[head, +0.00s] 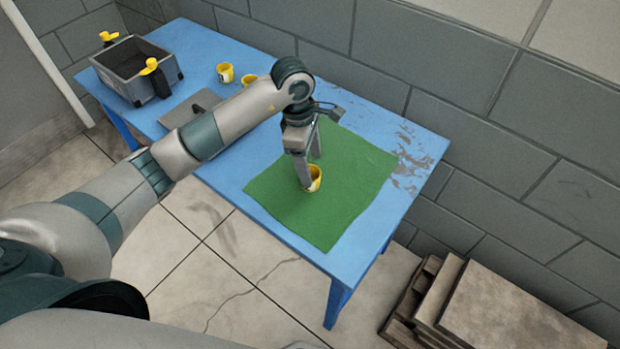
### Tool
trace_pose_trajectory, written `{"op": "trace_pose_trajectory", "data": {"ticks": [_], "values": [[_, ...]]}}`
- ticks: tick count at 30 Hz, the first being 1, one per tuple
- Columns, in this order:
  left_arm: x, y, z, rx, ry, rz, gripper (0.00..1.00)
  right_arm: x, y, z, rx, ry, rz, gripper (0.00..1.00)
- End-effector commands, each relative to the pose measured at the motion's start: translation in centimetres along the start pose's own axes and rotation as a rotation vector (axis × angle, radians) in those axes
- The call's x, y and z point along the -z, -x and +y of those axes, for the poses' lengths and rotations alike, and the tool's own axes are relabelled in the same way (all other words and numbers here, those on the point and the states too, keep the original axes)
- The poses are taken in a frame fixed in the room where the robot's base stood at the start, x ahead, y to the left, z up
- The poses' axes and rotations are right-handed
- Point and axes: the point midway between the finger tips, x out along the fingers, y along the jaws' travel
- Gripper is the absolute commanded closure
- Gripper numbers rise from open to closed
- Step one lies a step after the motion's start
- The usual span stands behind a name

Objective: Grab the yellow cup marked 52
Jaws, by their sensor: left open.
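A small yellow cup (316,179) stands on the green mat (345,215). My left gripper (310,172) points down at it from above, jaws open. One finger reaches down in front of the cup and covers part of it; the other finger is behind, and I cannot tell whether either touches. No number is readable on any cup. My right gripper is not in view.
A grey bin (135,72) with yellow-and-black handles stands at the blue table's (376,105) far left end. A flat grey plate (190,108) lies near it, partly behind my arm. A grey block wall runs along the back. Stacked slabs (500,310) stand on the floor at right.

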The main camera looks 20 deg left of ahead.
Motion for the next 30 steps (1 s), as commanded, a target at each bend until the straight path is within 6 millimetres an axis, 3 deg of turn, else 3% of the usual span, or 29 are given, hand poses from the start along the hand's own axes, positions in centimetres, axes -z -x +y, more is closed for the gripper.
{"op": "trace_pose_trajectory", "data": {"ticks": [8, 21, 30], "values": [[0.2, -0.8, -0.2, 0.003, 0.002, -0.002, 0.37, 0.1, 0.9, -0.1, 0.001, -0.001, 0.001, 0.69], [0.8, -5.0, -0.4, 0.002, 0.002, -0.001, 0.37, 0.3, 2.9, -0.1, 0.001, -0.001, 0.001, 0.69], [0.8, -5.2, -0.4, 0.000, 0.001, -0.001, 0.37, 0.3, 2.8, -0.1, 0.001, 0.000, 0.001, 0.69]]}}
